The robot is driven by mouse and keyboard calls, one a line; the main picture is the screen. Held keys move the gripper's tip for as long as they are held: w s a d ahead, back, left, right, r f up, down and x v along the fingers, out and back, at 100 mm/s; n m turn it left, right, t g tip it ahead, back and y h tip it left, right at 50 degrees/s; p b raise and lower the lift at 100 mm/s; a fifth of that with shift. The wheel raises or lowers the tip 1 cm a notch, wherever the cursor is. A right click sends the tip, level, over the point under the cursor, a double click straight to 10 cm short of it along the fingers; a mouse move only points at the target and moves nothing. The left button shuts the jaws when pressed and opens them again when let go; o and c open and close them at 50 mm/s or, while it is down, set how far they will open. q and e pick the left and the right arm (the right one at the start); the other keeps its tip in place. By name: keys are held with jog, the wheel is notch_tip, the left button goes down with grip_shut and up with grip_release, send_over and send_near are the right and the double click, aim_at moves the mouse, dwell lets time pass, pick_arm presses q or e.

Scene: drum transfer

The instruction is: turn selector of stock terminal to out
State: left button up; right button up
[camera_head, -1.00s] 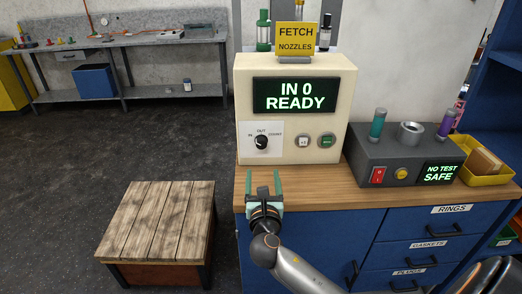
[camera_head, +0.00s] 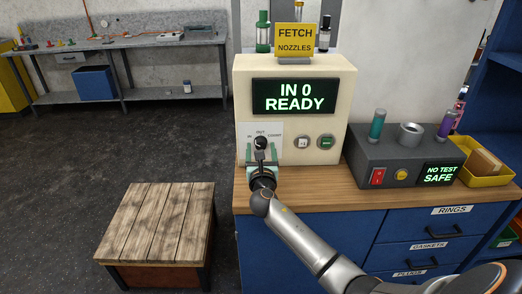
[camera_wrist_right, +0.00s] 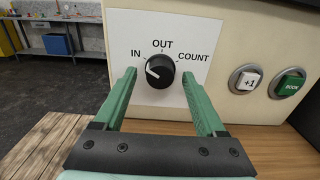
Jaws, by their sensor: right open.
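The stock terminal (camera_head: 290,92) is a cream box on the wooden counter, its screen (camera_head: 294,96) reading "IN 0 READY". Its black selector (camera_head: 260,143) sits on a white plate marked IN, OUT and COUNT. In the right wrist view the selector knob (camera_wrist_right: 160,71) has its white pointer toward IN. My right gripper (camera_head: 261,154) is open, its green fingers just in front of the plate. In the right wrist view the fingers (camera_wrist_right: 160,80) stand left and right of the knob, apart from it. My left gripper is not in view.
Right of the selector are a "+1" button (camera_wrist_right: 248,79) and a green button (camera_wrist_right: 289,83). A grey tester (camera_head: 395,165) stands right of the terminal, beside a yellow tray (camera_head: 490,180). A low wooden-topped stand (camera_head: 160,220) is at left.

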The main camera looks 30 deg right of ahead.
jog(key=shift+c, duration=0.3)
grip_shut()
dwell(0.3)
